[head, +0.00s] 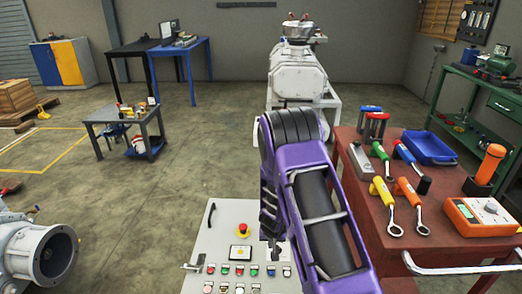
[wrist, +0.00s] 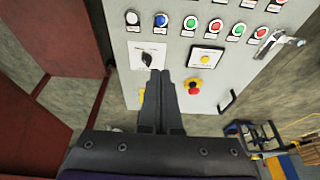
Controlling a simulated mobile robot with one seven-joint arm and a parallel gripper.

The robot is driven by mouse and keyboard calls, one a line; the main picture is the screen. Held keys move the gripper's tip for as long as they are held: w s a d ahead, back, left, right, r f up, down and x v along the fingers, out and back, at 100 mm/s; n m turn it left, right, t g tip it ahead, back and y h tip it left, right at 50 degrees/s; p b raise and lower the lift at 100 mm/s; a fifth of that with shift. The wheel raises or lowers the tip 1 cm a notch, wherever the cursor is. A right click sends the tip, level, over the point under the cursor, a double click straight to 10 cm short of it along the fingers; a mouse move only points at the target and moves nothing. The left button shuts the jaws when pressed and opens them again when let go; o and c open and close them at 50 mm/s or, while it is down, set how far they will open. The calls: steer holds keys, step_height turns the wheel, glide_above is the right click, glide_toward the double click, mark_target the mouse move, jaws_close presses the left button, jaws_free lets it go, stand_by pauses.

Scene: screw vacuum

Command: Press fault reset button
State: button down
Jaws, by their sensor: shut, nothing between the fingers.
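A pale control panel (head: 220,228) faces up in front of me in the head view and fills the upper middle of the wrist view (wrist: 215,60). It carries rows of small buttons, including a blue button (wrist: 162,20), a white button (wrist: 132,18) and a green button (wrist: 190,23). Their labels are too small to read, so I cannot tell which is the fault reset button. My gripper (wrist: 166,74) is shut and empty. Its tips appear over the panel beside a black rotary switch (wrist: 147,59), below the button row; I cannot tell whether they touch. In the head view my arm hides the panel's right side.
A lever handle (wrist: 272,43) is at the panel's edge. A red-brown tool table (head: 440,215) stands close on the right. Open floor (head: 140,205) lies to the left.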

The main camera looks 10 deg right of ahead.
step_height(320, 180, down, 2)
steer(key=s+f, duration=0.1)
steer(key=s, duration=0.1)
steer(key=b, duration=0.2)
glide_toward(271, 272)
steer(key=shift+g, duration=0.4)
steer(key=x, duration=0.2)
steer(key=w+x, duration=0.1)
steer(key=x, duration=0.2)
steer(key=shift+f, duration=0.6)
steer(key=shift+f+b, duration=0.1)
steer(key=shift+b, duration=0.2)
